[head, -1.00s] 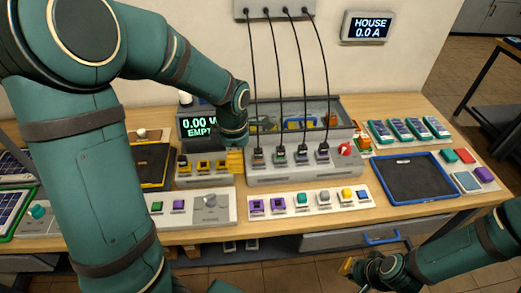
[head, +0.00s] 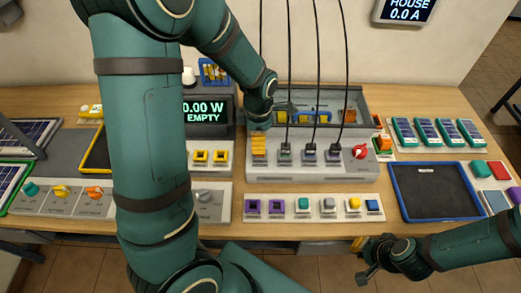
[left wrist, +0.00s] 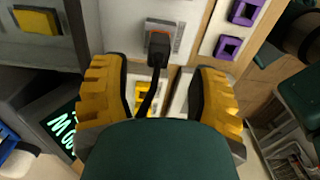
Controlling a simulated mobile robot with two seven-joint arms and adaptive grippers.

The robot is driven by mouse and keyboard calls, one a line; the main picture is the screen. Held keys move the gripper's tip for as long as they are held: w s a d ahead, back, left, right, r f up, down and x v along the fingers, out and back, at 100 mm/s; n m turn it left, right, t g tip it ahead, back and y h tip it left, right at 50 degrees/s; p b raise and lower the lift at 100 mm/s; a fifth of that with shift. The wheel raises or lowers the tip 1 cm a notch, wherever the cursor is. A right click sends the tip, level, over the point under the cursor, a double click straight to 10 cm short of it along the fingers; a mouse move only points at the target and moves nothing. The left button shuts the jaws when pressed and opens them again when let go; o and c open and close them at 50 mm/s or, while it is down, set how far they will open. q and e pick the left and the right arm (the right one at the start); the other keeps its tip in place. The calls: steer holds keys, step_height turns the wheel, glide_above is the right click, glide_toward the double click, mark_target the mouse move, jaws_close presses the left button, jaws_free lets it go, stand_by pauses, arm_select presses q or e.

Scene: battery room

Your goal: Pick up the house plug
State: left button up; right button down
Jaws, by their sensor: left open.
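My left gripper (head: 258,143) is over the left end of the grey socket box (head: 310,174), where its yellow fingers hide the leftmost plug. In the left wrist view the left gripper (left wrist: 160,105) is open. A dark plug (left wrist: 158,42) with a black cable stands in a socket just beyond its fingertips, with no finger seen touching it. I cannot read a label that shows which plug is the house plug. Other cabled plugs (head: 309,154) stand in the box to the right. My right gripper (head: 362,262) is beyond the table's front edge; its finger opening is unclear.
A wall display (head: 406,10) reads HOUSE 0.0 A. Another display (head: 205,112) reads 0.00 W EMPTY. Black cables (head: 314,60) hang over the socket box. A red knob (head: 360,152) is at its right. A strip of coloured blocks (head: 315,216) lies in front. A dark tray (head: 432,200) is empty.

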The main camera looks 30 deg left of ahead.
arm_select(q)
steer(key=shift+w+f, duration=0.2)
steer(key=shift+f, duration=2.9)
steer(key=shift+d, duration=0.1)
jaws_close()
